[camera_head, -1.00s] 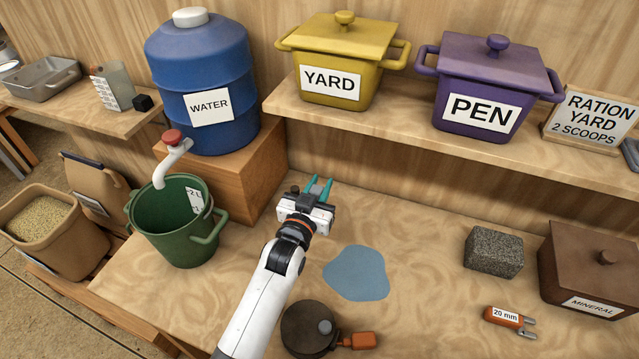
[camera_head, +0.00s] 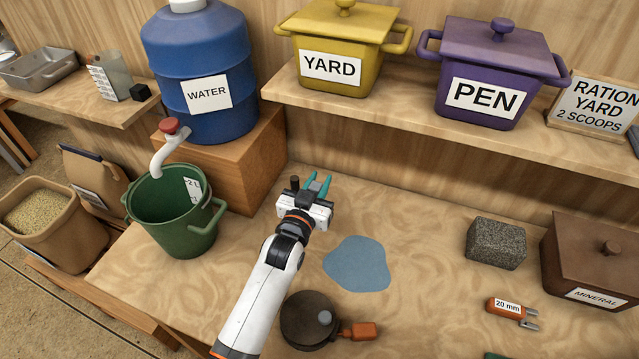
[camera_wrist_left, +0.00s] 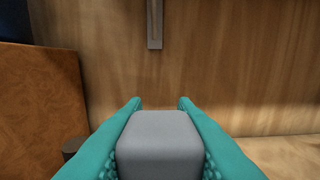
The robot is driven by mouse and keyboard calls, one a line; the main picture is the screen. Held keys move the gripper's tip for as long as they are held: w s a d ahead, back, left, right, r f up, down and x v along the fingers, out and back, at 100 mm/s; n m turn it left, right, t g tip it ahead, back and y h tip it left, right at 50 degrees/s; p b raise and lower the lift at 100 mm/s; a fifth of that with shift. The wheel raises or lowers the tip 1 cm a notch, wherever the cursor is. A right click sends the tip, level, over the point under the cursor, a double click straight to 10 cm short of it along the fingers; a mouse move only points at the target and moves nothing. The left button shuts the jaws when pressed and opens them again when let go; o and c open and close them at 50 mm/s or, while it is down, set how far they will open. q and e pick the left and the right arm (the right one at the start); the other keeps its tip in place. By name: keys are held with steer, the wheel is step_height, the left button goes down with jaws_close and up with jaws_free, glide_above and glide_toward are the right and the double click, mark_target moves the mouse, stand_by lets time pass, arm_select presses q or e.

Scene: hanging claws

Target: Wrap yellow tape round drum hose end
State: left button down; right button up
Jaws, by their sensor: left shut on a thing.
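My left gripper (camera_head: 317,184) is over the bench, behind the blue patch. Its teal fingers are shut on a smooth grey block-like piece (camera_wrist_left: 160,145), seen between them in the left wrist view. A short dark stub (camera_head: 295,183) shows just left of the fingers; whether it joins the grey piece I cannot tell. The blue water drum (camera_head: 208,65) stands on a wooden block, with a white spout (camera_head: 168,158) and red knob over the green bucket (camera_head: 178,215). I see no yellow tape and no clear hose. My right gripper is not in view.
A blue flat patch (camera_head: 357,265), a dark round pot (camera_head: 308,318) with an orange tab, a grey stone block (camera_head: 496,243), an orange 20 mm tool (camera_head: 508,309) and a brown mineral box (camera_head: 592,262) are on the bench. A shelf (camera_head: 420,115) overhangs the back.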

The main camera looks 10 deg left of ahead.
arm_select(q)
steer(key=w+a, duration=0.2)
steer(key=shift+w+a, duration=0.1)
steer(key=shift+a, duration=0.2)
stand_by(0.3)
steer(key=shift+w+a, duration=0.35)
stand_by(0.5)
stand_by(0.5)
steer(key=shift+s+d+p, duration=0.15)
steer(key=shift+p, duration=0.15)
steer(key=shift+s+d+p, duration=0.55)
steer(key=shift+s+d, duration=0.55)
steer(key=shift+d, duration=0.2)
